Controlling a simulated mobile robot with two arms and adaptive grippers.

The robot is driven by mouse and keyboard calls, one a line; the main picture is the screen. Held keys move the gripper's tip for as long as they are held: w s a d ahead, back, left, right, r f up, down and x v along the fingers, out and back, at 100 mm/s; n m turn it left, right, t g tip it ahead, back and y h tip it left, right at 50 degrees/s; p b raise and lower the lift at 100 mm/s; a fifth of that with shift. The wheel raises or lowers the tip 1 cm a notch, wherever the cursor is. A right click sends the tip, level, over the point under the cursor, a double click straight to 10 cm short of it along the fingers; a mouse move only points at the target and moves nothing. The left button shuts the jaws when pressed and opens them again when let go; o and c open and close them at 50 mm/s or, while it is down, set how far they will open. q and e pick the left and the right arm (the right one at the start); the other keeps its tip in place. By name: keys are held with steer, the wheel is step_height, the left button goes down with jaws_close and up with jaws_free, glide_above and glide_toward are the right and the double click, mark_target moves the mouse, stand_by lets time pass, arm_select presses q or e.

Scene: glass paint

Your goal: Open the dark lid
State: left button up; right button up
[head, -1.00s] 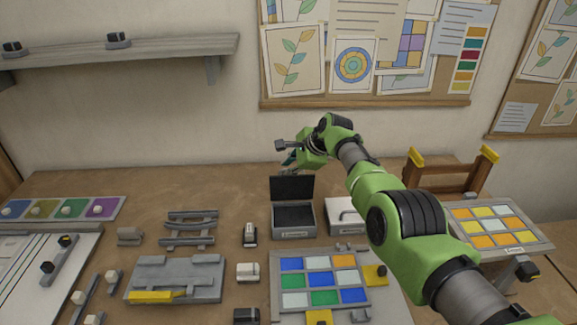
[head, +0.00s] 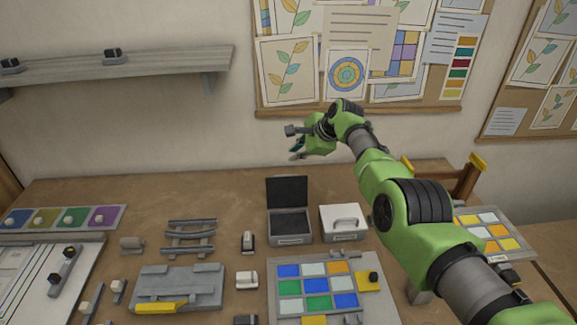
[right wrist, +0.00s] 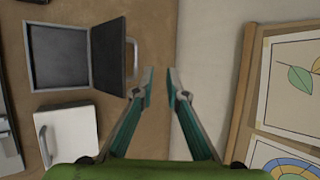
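A grey box (head: 290,239) stands on the bench with its dark lid (head: 287,190) raised upright at the back and its inside showing empty. In the right wrist view the dark lid (right wrist: 108,57) stands up beside the open box (right wrist: 58,86), with a handle on its outer side. My right gripper (head: 296,150) is above and behind the lid, apart from it. In the right wrist view its two fingers (right wrist: 160,82) are spread with nothing between them. My left gripper is not in view.
A white box with a handle (head: 343,226) stands right of the grey box. A tray of coloured glass tiles (head: 272,300) lies in front. Grey track-like pieces (head: 190,238) lie left. Bare bench shows behind the boxes, up to the wall.

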steer(key=shift+s+d+r+p, duration=0.25)
steer(key=shift+s+r+p, duration=0.05)
steer(key=shift+s+p, duration=0.15)
steer(key=shift+w+d+r+p, duration=0.1)
steer(key=shift+d+r+p, duration=0.25)
steer(key=shift+r, duration=0.55)
steer(key=shift+w+d+r+p, duration=0.1)
steer(key=shift+d+r+p, duration=0.2)
steer(key=shift+r, duration=0.6)
steer(key=shift+d+r+p, duration=0.2)
steer(key=shift+r+p, duration=0.2)
steer(key=shift+r, duration=0.5)
steer(key=v, duration=1.2)
steer(key=shift+w, duration=0.15)
